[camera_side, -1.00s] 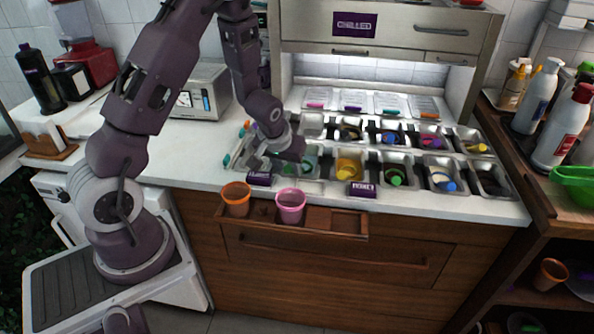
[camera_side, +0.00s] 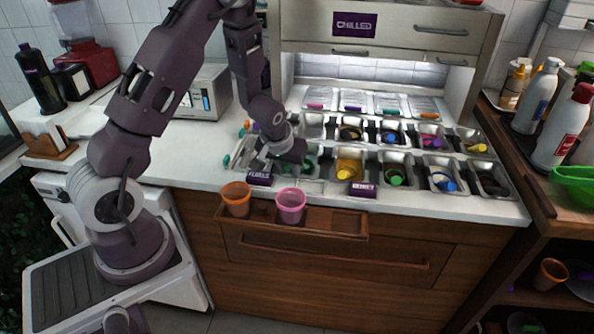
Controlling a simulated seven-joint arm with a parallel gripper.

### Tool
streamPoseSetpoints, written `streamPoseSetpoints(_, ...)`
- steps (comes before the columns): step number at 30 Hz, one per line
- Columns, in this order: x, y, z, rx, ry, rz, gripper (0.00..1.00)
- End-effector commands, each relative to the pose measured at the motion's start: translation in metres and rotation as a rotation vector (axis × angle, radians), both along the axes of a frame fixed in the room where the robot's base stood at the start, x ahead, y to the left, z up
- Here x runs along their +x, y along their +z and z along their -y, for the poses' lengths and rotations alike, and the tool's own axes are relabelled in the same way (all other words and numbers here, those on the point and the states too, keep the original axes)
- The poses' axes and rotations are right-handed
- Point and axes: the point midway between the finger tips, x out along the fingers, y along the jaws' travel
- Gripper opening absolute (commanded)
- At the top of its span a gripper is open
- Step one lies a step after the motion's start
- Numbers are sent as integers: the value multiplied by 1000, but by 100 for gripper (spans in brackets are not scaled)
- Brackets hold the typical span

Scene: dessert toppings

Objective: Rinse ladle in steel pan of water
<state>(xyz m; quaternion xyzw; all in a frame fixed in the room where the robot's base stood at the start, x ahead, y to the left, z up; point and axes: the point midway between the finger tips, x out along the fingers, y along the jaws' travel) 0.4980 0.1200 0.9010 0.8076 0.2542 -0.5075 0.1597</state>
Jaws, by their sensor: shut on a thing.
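My gripper (camera_side: 254,162) is low over the counter at the front left corner of the pan rows, pointing down and left. It is shut on the ladle, which is mostly hidden behind the fingers and wrist. Beside it is the front-left steel pan (camera_side: 311,176), with something green inside, partly covered by my wrist. The back-left pan (camera_side: 312,126) looks empty of solid toppings. I cannot tell from this view which pan holds the water.
Two rows of steel topping pans with coloured ladles, including a yellow one (camera_side: 345,173), run right. Purple signs (camera_side: 362,190) stand at the front edge. An orange cup (camera_side: 237,199) and a pink cup (camera_side: 290,206) sit on the wooden ledge below. The chilled cabinet (camera_side: 400,30) overhangs the back.

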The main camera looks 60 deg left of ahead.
Motion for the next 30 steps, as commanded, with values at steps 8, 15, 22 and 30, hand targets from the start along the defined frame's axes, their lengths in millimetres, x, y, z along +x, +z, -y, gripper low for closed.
streamPoseSetpoints(8, 1, 38, 0, 1, 0, 4, 0)
streamPoseSetpoints(15, 1, 69, 0, 1, 1, 4, 0)
streamPoseSetpoints(22, 0, 81, 0, 0, 1, 1, 0)
streamPoseSetpoints(30, 1, 115, 0, 2, 0, 4, 0)
